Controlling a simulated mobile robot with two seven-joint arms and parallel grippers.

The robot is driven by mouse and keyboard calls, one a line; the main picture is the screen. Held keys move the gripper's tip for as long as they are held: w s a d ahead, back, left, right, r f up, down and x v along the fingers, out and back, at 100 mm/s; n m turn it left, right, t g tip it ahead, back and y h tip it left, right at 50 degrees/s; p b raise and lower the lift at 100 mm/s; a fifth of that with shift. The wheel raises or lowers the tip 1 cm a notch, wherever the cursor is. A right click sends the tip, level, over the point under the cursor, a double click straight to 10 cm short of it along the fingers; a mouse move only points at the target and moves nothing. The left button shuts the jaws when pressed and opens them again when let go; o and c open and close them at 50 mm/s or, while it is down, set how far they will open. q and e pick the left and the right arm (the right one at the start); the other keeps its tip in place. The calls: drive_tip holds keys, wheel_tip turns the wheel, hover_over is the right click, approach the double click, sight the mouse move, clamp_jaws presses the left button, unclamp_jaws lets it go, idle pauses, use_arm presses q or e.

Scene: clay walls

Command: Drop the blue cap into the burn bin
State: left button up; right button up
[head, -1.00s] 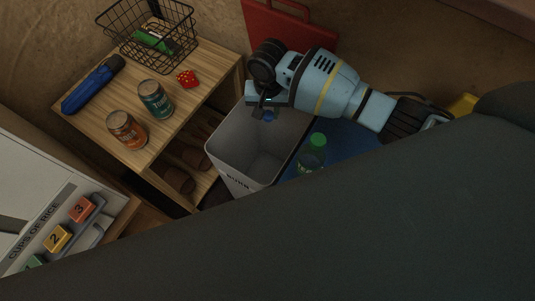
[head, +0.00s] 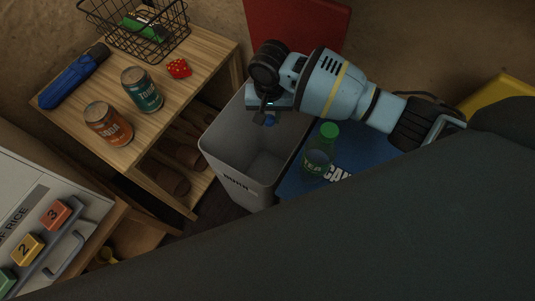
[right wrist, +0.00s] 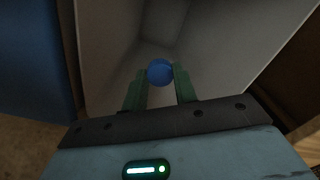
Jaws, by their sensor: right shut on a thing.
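The blue cap (right wrist: 160,72) is held between the two fingers of my right gripper (right wrist: 160,85) in the right wrist view. In the head view, the cap (head: 270,121) is a small blue spot under my right gripper (head: 268,112). The burn bin (head: 248,185) is an open grey bin with dark lettering on its front. My right gripper is over the bin's mouth, near its back rim. In the right wrist view, the bin's pale inside (right wrist: 115,50) lies below the cap. My left gripper is not in view.
A blue bin (head: 295,180) with a green-capped bottle (head: 318,155) adjoins on the right.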

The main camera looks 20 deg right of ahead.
drive_tip(key=o, duration=0.7)
drive_tip(key=shift+c, duration=0.2)
drive_tip(key=o, duration=0.3)
drive_tip(key=shift+o, duration=0.2)
drive_tip(key=shift+r+p, duration=1.15)
drive_tip(key=shift+r, duration=2.8)
